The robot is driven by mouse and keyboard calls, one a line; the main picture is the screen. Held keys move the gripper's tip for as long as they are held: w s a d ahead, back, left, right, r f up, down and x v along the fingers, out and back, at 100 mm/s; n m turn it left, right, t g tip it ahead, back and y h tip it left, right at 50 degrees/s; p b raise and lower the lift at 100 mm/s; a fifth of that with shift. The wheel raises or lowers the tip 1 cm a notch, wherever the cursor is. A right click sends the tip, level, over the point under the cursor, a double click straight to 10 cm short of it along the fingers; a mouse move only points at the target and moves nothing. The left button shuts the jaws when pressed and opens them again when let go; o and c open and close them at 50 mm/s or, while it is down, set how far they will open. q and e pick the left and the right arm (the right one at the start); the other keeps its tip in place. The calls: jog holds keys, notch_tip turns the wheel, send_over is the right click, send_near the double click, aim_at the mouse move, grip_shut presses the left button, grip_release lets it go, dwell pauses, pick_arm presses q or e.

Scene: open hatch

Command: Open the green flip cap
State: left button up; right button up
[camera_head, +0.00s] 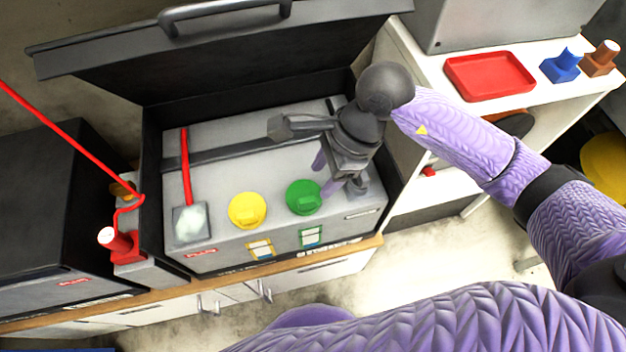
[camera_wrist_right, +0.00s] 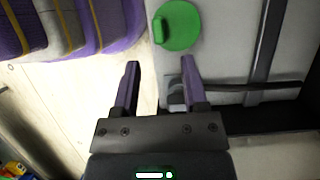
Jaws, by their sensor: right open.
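The green flip cap (camera_head: 302,200) is a round green disc with a raised tab, lying flat on the grey panel in the head view. It also shows at the top of the right wrist view (camera_wrist_right: 181,27), with its tab on the left side. My right gripper (camera_head: 323,174) is open and empty, just right of the cap. In the right wrist view its two purple fingers (camera_wrist_right: 160,63) point toward the cap, whose tab lies ahead of the gap between them. I see a gap between fingers and cap there. My left gripper is not in view.
A yellow round cap (camera_head: 247,210) sits left of the green one. A red lever or cord (camera_head: 185,165) rises from a whitish plate at the panel's left. The raised dark hatch lid (camera_head: 220,55) stands behind. A red tray (camera_head: 490,76) is on the shelf at right.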

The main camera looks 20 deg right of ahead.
aim_at(307, 199)
jog(key=b+x, duration=0.2)
jog(key=x, duration=0.5)
jog(key=shift+s+a+f+b, duration=0.1)
jog(key=shift+a+f+b, duration=0.15)
jog(key=shift+f+b, duration=0.1)
jog(key=shift+r, duration=0.1)
jog(key=shift+c, duration=0.3)
jog(key=c, duration=0.5)
grip_shut()
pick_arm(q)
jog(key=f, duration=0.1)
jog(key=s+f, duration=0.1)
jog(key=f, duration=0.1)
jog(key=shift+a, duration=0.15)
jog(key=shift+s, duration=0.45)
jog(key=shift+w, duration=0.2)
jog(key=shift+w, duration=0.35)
